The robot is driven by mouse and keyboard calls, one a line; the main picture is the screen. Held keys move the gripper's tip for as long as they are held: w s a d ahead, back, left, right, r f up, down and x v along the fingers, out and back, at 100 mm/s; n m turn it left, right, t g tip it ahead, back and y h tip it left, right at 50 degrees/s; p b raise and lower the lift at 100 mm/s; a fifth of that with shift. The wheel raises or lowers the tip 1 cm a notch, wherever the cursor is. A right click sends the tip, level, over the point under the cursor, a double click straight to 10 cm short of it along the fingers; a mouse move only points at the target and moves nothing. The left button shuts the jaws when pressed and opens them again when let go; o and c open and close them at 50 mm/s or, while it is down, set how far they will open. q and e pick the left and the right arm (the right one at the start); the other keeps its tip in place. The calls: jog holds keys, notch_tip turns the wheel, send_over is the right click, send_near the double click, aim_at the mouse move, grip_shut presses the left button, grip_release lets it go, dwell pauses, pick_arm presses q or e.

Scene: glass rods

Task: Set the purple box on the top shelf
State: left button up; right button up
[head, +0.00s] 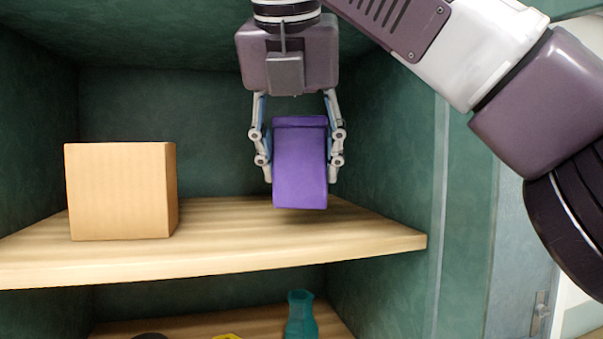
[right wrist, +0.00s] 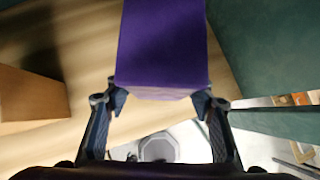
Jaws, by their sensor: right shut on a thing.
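The purple box (head: 300,172) is upright between the fingers of my right gripper (head: 299,165), which is shut on its two sides from above. It is over the right part of the top shelf (head: 230,255). Whether its bottom touches the shelf board I cannot tell. In the right wrist view the purple box (right wrist: 162,45) fills the top middle, between the fingers of my right gripper (right wrist: 160,105), with the wooden shelf (right wrist: 75,60) behind it. My left gripper is not in view.
A light brown box (head: 118,192) stands on the left part of the top shelf, with free board between it and the purple box. Green cabinet walls (head: 385,130) close in the right side. A teal vase (head: 300,316) and other partly hidden things are on the shelf below.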

aim_at(300, 176)
jog(key=shift+w+r, duration=0.15)
jog(key=shift+w, duration=0.05)
jog(key=shift+s+d, duration=0.1)
jog(key=shift+s+f, duration=0.2)
jog(key=shift+f, duration=1.05)
jog(key=shift+w+f, duration=0.1)
jog(key=shift+f, duration=0.2)
jog(key=shift+w+f, duration=0.1)
jog(key=shift+f, duration=0.1)
jog(key=o, duration=1.7)
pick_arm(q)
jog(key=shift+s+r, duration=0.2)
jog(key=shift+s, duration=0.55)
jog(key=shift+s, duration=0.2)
